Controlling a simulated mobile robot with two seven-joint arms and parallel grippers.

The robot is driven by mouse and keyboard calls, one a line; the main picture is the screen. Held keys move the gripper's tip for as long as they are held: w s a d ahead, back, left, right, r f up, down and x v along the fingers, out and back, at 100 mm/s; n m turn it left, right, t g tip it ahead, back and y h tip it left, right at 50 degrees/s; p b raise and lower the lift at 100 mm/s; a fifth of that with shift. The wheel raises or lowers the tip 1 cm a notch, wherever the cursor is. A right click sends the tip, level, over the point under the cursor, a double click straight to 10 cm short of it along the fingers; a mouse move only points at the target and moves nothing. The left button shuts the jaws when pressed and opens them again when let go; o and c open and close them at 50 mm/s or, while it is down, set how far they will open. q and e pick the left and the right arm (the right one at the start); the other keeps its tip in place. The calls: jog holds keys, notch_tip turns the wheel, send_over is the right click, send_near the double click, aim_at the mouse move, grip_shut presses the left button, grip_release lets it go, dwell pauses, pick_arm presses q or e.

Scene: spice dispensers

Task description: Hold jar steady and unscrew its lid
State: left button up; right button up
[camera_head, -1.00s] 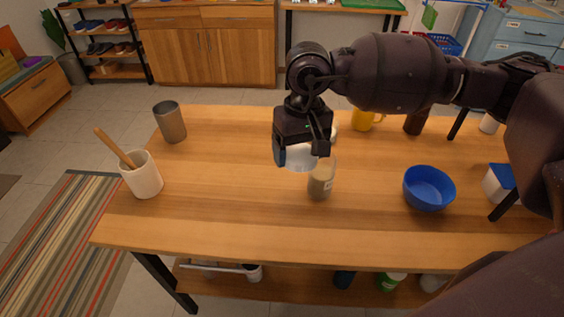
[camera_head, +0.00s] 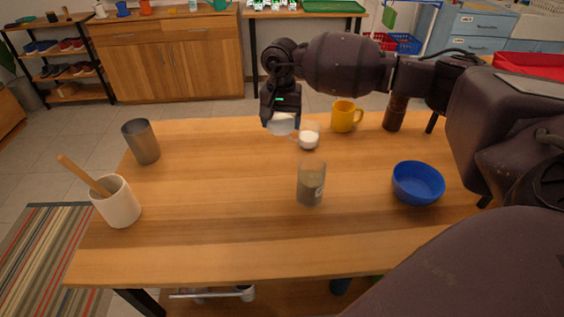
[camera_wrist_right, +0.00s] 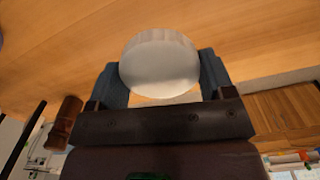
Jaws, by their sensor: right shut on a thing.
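A glass jar (camera_head: 311,184) with greyish contents and a small label stands upright on the wooden table, its top open. My right gripper (camera_head: 281,125) is shut on a white round lid (camera_head: 281,123), behind and to the left of the jar and apart from it. In the right wrist view the lid (camera_wrist_right: 160,62) sits between the two dark fingers of the gripper (camera_wrist_right: 163,78). My left gripper does not show in any view.
A small white-topped container (camera_head: 308,137) stands just right of the held lid. A yellow mug (camera_head: 344,116), a brown bottle (camera_head: 395,112) and a blue bowl (camera_head: 418,184) are to the right. A grey cup (camera_head: 141,142) and a white crock (camera_head: 118,203) with a wooden handle stand left. The table's middle left is clear.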

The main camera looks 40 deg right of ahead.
send_over(281, 166)
notch_tip(281, 166, down, 8)
jog(key=shift+f+b, duration=0.1)
jog(key=shift+b, duration=0.2)
notch_tip(281, 166, down, 5)
jog(key=shift+s+r+b, duration=0.1)
jog(key=shift+b, duration=0.2)
jog(key=shift+f, duration=0.45)
jog(key=shift+r, duration=0.1)
jog(key=shift+f, duration=0.25)
jog(key=o, duration=1)
